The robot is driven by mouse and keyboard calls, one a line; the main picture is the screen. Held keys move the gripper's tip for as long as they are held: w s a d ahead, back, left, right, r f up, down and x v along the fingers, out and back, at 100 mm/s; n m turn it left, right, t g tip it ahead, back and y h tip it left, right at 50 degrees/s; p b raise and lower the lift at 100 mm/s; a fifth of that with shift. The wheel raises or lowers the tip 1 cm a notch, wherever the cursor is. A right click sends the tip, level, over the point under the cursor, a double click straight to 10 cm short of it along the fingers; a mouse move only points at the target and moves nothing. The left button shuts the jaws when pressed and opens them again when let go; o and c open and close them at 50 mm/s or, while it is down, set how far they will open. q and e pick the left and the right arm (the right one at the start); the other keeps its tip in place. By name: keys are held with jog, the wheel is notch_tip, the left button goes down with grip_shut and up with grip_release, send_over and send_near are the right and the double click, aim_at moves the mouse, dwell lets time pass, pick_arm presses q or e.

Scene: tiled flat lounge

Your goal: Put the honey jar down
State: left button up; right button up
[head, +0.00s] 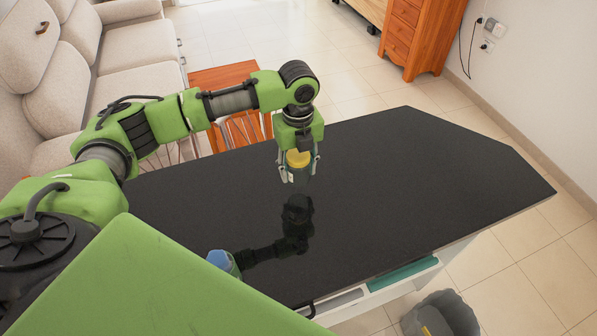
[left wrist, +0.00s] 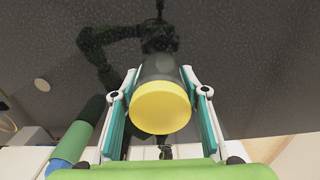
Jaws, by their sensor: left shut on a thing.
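The honey jar has a yellow lid and a dark, see-through body. In the head view the honey jar (head: 298,158) is upright under my left gripper (head: 298,174), over the middle of the black table (head: 400,180). In the left wrist view the yellow lid of the jar (left wrist: 160,106) is between the two fingers of my left gripper (left wrist: 160,110), which are shut on the jar. I cannot tell whether the jar's base touches the table top. My right gripper is not in view.
Most of the table top is clear. A wooden chair (head: 240,128) and a beige sofa (head: 135,60) are behind it. A grey bin (head: 440,315) stands at the front right.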

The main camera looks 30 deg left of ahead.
aim_at(298, 176)
pick_arm(q)
jog(key=shift+w+a+f, duration=0.3)
jog(key=shift+w+f, duration=0.4)
jog(key=shift+f, duration=0.25)
jog(key=shift+w+a+f+p, duration=0.1)
jog(key=shift+f+p, duration=0.25)
jog(key=shift+p, duration=0.1)
notch_tip(298, 176, down, 2)
jog(key=shift+f+p, duration=0.1)
jog(key=shift+p, duration=0.35)
jog(key=shift+f, duration=0.2)
jog(key=shift+f, duration=0.2)
jog(key=o, duration=1.2)
jog(key=shift+r, duration=0.1)
